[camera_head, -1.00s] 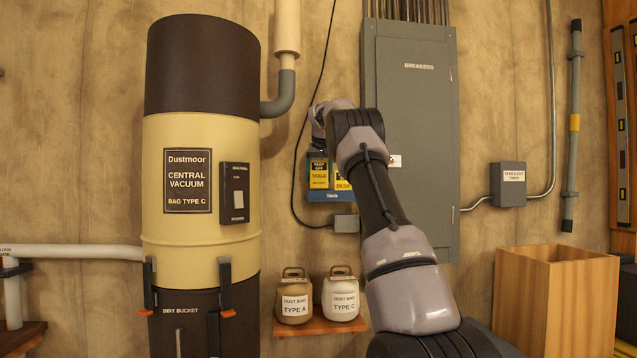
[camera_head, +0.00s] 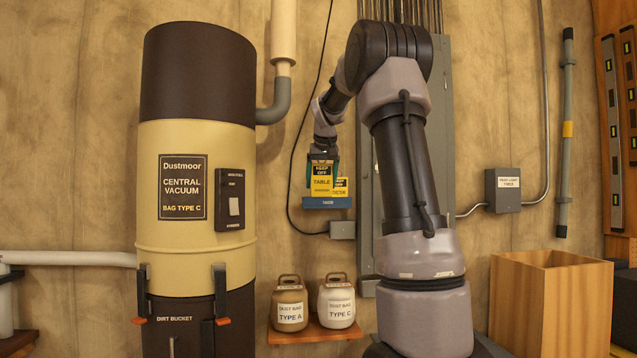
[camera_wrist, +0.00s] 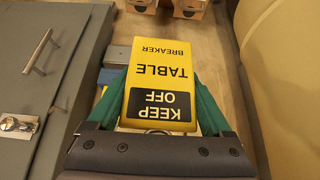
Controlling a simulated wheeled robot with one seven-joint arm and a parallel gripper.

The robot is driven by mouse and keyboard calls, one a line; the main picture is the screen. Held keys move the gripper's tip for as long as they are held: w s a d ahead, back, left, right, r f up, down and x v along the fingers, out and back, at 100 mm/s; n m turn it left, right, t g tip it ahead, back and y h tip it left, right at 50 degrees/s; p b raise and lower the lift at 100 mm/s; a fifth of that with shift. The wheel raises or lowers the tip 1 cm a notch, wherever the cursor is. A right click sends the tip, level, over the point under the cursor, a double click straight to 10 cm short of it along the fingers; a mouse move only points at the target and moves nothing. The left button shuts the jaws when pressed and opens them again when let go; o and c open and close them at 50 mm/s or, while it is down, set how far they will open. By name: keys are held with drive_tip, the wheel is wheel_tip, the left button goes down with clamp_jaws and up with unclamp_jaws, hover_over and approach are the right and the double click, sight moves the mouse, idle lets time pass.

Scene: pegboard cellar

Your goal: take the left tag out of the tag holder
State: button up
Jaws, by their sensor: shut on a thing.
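The left tag, a yellow block with a black "KEEP OFF" panel and "TABLE BREAKER" below, hangs upright in my gripper in the head view (camera_head: 321,184). It also fills the middle of the wrist view (camera_wrist: 160,70), with its whole printed face showing. My gripper (camera_head: 322,160) is shut on its upper end, with a green finger on each side. The blue tag holder (camera_head: 325,203) is on the wall behind it. The tag looks clear of the holder, in front of it. The right tag (camera_head: 342,187) stands in the holder, partly hidden by the left one.
A grey breaker cabinet (camera_head: 447,110) stands right of the holder, close to my arm. The tall vacuum canister (camera_head: 198,225) is at the left. Two dust bag jugs sit on a small shelf (camera_head: 316,332) below. An open wooden box (camera_head: 550,300) is at the lower right.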

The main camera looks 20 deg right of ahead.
drive_tip(key=shift+s+a, duration=0.2)
drive_tip(key=shift+s, duration=0.5)
drive_tip(key=shift+r, duration=0.7)
